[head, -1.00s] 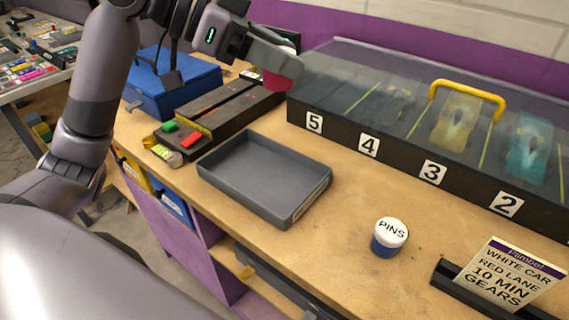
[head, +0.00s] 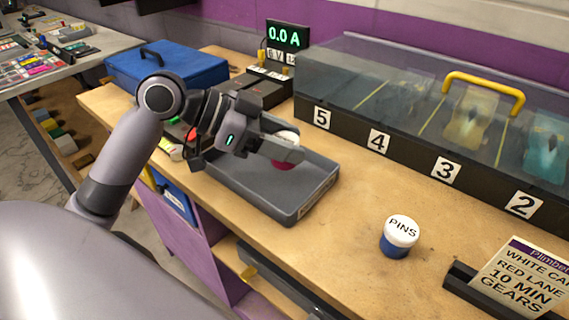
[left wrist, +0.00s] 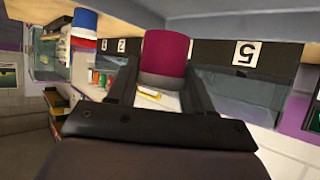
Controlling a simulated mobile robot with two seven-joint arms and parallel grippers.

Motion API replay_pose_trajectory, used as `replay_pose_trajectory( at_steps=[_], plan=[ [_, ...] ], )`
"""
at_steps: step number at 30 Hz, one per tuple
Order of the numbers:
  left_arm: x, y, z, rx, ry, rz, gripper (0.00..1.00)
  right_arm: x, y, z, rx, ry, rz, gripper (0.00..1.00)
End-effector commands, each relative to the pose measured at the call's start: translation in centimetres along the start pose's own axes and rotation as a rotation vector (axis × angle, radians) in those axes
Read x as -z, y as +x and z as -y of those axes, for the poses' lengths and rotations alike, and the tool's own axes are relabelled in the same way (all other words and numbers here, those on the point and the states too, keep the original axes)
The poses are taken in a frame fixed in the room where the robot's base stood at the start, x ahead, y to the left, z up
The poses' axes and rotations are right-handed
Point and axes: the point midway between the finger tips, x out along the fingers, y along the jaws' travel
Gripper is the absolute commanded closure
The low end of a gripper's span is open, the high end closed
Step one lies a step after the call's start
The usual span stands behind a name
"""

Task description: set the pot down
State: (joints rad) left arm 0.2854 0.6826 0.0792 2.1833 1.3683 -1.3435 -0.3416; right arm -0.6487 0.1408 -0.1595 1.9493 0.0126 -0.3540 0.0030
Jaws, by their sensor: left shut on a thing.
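The pot is magenta with a white top (head: 283,167). My left gripper (head: 284,150) is shut on it, one finger across its near side. In the left wrist view the pot (left wrist: 166,53) shows between the two fingers (left wrist: 160,85). My right gripper is not in view.
A blue and white PINS pot (head: 397,246) stands right of the tray. Behind is a clear-lidded case (head: 400,90) with numbered lanes. A blue box (head: 180,65) and a meter (head: 287,36) stand at the back. A card (head: 515,278) is front right. Bench between is free.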

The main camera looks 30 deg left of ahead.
Motion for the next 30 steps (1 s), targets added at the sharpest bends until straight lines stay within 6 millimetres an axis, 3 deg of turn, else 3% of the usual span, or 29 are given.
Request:
replay_pose_trajectory(
  at_steps=[12,24,25,27,30],
  plan=[
    [-3.8,2.1,0.0,0.0,-0.003,0.0,0.79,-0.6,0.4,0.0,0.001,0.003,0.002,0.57],
    [-4.4,2.4,0.0,0.002,0.001,0.0,0.79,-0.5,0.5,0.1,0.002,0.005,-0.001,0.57],
    [-4.4,2.4,0.0,0.002,0.001,0.0,0.46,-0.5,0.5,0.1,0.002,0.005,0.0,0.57],
    [-4.3,2.3,0.0,0.002,0.001,0.0,0.24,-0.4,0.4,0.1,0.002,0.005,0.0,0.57],
    [-4.3,2.3,0.0,0.001,0.001,0.0,0.24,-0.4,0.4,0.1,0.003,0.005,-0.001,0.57]
  ],
)
